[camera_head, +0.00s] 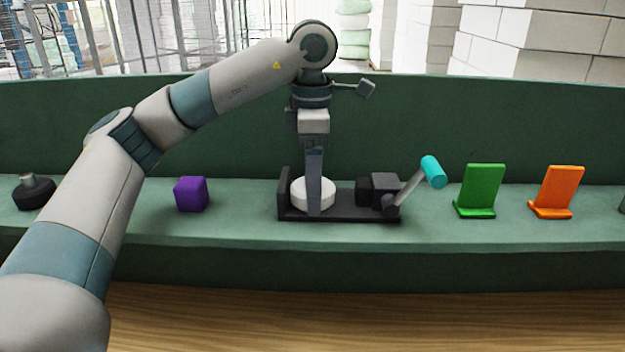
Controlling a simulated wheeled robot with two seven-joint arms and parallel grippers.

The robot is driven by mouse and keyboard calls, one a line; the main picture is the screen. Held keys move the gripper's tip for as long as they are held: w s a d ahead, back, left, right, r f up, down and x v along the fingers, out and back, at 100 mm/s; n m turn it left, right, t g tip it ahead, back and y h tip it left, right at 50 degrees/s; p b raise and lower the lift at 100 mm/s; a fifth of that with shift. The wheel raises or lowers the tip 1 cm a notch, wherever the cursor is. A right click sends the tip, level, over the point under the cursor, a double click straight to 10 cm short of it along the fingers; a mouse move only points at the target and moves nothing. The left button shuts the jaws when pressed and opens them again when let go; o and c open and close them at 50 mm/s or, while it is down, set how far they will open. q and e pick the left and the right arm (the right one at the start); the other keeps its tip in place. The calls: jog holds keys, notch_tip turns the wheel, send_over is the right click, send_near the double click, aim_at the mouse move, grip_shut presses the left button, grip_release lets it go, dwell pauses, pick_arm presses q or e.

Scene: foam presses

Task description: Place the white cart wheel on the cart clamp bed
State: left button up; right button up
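The white cart wheel (328,190) is a short white disc inside the dark cart clamp bed (350,215), at its left end beside the upright end wall. It looks level and seems to rest on the bed. The clamp's dark jaw block (384,187) is to the right, with a gap between it and the wheel. My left gripper (314,198) points straight down at the wheel, with one finger in front of it. The other finger is hidden, so I cannot tell whether the fingers grip the wheel. My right gripper is not in view.
A lever with a cyan handle (433,172) leans up right from the clamp. A purple cube (190,194) stands left, a black knobbed object (34,193) far left. Green (480,188) and orange (559,189) stands are right. The green bench (240,228) has clear gaps between them.

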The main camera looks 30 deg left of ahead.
pick_arm(q)
jog(key=shift+r, duration=0.2)
notch_tip(320, 180, up, 12)
jog(key=shift+b, duration=0.4)
dwell(0.6)
dwell(1.4)
